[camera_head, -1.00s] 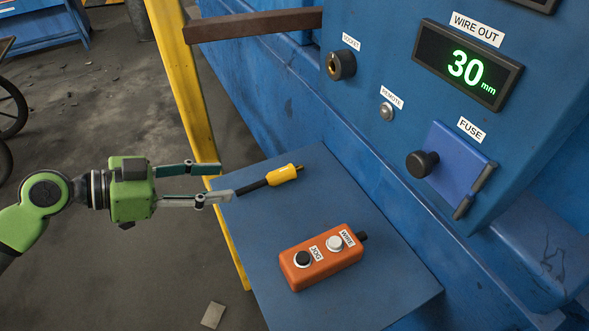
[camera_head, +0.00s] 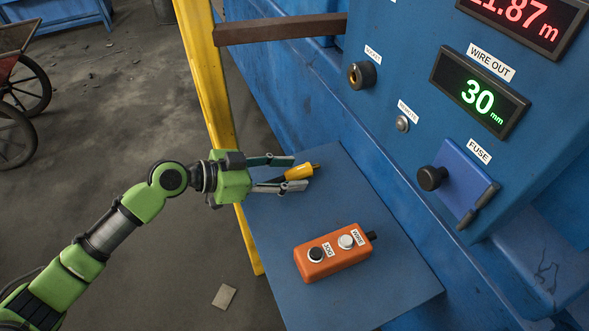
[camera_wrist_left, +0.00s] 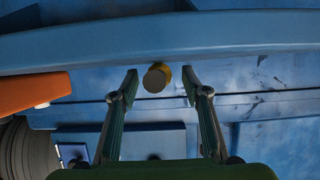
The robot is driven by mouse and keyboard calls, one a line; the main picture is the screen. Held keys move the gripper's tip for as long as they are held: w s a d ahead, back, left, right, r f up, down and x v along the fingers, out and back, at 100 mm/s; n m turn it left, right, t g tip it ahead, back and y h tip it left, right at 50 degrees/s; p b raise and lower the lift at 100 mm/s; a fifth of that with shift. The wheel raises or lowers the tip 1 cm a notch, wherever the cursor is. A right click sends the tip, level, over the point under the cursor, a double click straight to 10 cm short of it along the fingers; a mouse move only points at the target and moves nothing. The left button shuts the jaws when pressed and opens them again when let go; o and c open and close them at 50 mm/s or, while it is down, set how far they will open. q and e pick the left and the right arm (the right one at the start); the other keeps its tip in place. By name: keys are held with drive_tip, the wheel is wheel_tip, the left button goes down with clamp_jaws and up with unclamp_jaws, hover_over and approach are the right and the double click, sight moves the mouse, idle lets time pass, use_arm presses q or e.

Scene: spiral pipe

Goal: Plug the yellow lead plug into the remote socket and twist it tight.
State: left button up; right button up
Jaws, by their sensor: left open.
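The yellow plug (camera_head: 300,171) lies at the far left part of the blue shelf, its metal tip pointing right. My left gripper (camera_head: 298,173) is open, with its fingers on either side of the plug. The fingers partly hide the plug and its dark lead. In the left wrist view, the plug (camera_wrist_left: 163,72) shows end-on between the fingertips (camera_wrist_left: 159,76), with a gap on each side. A dark round socket with a brass bore (camera_head: 361,74) is on the blue panel under a small label. A smaller silver round fitting (camera_head: 402,123) sits lower right under another label.
An orange pendant box (camera_head: 333,255) with two buttons lies on the blue shelf (camera_head: 375,290). A yellow post (camera_head: 212,85) and a brown bar (camera_head: 280,28) stand behind my gripper. A fuse block (camera_head: 459,185) and display (camera_head: 480,95) are on the panel.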

use_arm(q)
clamp_jaws()
drive_tip(key=shift+r, duration=0.1)
